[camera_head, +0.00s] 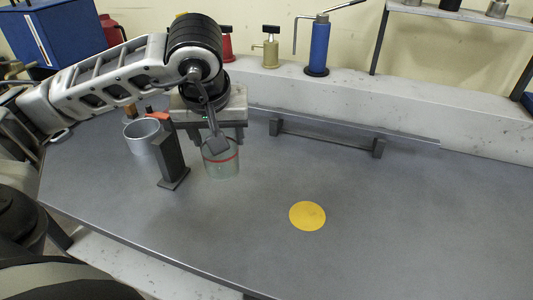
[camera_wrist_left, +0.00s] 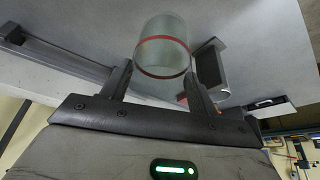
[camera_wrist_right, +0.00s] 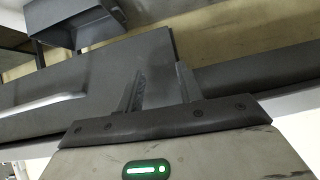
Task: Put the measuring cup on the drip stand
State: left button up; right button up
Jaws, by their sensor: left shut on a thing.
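The measuring cup (camera_head: 223,166) is a clear greenish glass cylinder with a red band. My left gripper (camera_head: 215,142) is shut on it from above and behind. In the left wrist view the cup (camera_wrist_left: 161,50) sits between the two fingertips. It is upright over the bench; I cannot tell whether its base touches the top. A dark upright stand (camera_head: 169,163) with a flat foot is just left of the cup. I cannot tell whether this is the drip stand. My right gripper (camera_wrist_right: 160,85) shows only in the right wrist view, open and empty.
A grey metal cup-like ring (camera_head: 141,137) stands left of the dark stand. A low bar on two blocks (camera_head: 325,138) lies along the back. A flat yellow disc (camera_head: 307,216) lies on the bench (camera_head: 420,230). The bench's right side is clear.

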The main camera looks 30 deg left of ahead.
pick_arm(q)
jog(key=w+f, duration=0.3)
jog(key=w+f+p, duration=0.1)
jog(key=w+f, duration=0.1)
jog(key=f, duration=0.2)
jog(key=w+d+f+p, duration=0.1)
jog(key=w+f, duration=0.2)
jog(key=shift+w+d+f, duration=0.1)
jog(key=shift+w+f, duration=0.1)
jog(key=shift+w, duration=0.15)
jog(key=shift+f, duration=0.15)
jog(key=shift+f, duration=0.1)
jog(key=shift+f+b, duration=0.15)
jog(key=shift+b, duration=0.2)
jog(key=o, duration=1.2)
